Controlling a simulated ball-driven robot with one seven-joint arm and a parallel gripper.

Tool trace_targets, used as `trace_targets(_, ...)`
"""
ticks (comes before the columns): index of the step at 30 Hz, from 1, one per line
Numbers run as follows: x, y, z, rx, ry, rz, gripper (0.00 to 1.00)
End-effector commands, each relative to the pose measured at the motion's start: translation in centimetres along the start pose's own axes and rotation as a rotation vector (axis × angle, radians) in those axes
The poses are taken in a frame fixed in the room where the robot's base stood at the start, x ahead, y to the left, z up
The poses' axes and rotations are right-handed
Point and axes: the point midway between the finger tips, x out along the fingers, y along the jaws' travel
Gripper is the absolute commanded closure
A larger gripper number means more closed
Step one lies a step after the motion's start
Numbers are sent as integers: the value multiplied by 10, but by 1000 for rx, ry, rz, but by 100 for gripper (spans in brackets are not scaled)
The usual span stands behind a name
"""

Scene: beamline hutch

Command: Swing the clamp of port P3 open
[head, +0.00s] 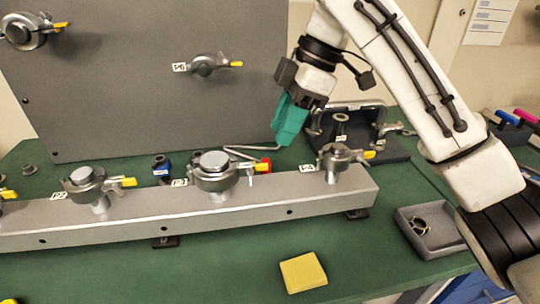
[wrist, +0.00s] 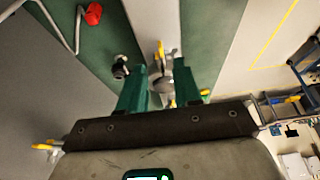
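Port P3 (head: 214,164) is a silver capped port with a ring clamp, on the grey rail in the head view. Its clamp's yellow-tipped lever (head: 262,167) points right, and the clamp looks closed around the port. The label P3 (head: 179,182) is at its left. My gripper (head: 286,138) has teal fingers and hangs above and behind the rail, up and right of P3, touching nothing visible. In the wrist view the fingers (wrist: 157,75) are apart and empty. A clamp with a yellow lever (wrist: 160,50) shows beyond them; I cannot tell which port it is.
Ports P2 (head: 84,180) and P4 (head: 337,160) flank P3 on the rail (head: 140,227). A bent rod (head: 243,149) lies behind it. A grey panel (head: 130,100) with P6 (head: 205,66) stands behind. A yellow block (head: 303,272) and a grey tray (head: 445,243) are in front.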

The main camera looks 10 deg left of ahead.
Motion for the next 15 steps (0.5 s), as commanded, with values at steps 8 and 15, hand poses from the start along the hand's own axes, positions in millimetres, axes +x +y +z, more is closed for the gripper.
trace_targets(8,49,0,0,0,2,0,67)
trace_targets(15,66,0,0,1,1,2,67)
